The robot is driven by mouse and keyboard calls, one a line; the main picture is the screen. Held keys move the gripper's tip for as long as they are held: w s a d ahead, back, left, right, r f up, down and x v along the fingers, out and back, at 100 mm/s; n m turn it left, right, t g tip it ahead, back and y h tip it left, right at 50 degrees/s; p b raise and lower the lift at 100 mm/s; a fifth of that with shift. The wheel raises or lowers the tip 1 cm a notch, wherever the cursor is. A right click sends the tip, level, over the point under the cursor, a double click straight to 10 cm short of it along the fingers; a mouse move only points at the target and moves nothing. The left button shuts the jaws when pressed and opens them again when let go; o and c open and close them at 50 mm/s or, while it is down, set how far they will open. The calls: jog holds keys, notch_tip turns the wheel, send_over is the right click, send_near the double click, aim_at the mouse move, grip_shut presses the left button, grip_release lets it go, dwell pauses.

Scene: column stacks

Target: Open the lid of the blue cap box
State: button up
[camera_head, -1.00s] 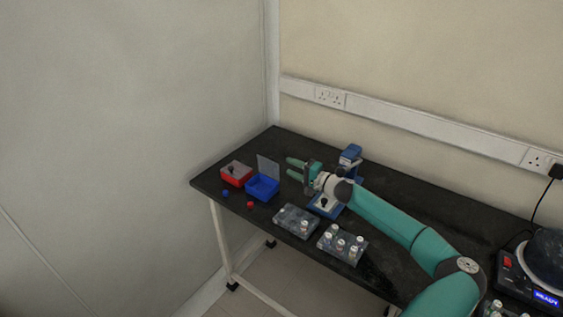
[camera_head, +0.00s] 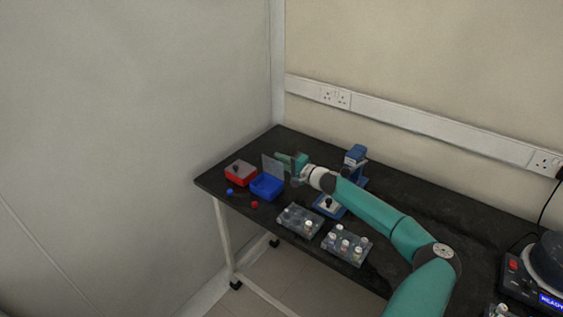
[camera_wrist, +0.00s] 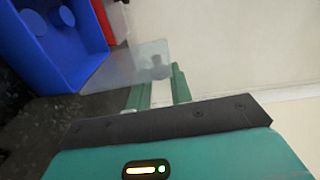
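The blue cap box (camera_head: 266,188) stands near the far left end of the dark table. Its see-through grey lid (camera_head: 273,168) stands raised, close to upright, at the box's back edge. The wrist view shows the open blue tray at the upper left and the lid (camera_wrist: 118,68), with a small round knob, just ahead of my fingers. My gripper (camera_head: 285,158) is behind and right of the lid. It is open, with a gap between its fingers in the wrist view (camera_wrist: 157,88). Whether a finger touches the lid, I cannot tell.
A red box (camera_head: 240,177) with a closed grey lid is left of the blue box. A blue cap (camera_head: 229,191) and a red cap (camera_head: 254,204) lie in front. Two vial racks (camera_head: 300,221) (camera_head: 346,247) and a blue device (camera_head: 355,156) stand to the right.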

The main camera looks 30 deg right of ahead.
jog(key=shift+w+d+f+m, duration=0.2)
jog(key=shift+d+m, duration=0.25)
jog(key=shift+m, duration=0.35)
jog(key=shift+w+d+f+m, duration=0.1)
jog(key=shift+d+f+m, duration=0.1)
jog(key=shift+d+m, duration=0.45)
grip_shut()
jog(key=shift+a, duration=0.2)
jog(key=o, duration=0.9)
grip_release()
jog(key=shift+c, duration=0.2)
jog(key=shift+s, duration=0.1)
jog(key=v, duration=1.3)
jog(key=shift+s+d, duration=0.15)
jog(key=shift+s, duration=0.15)
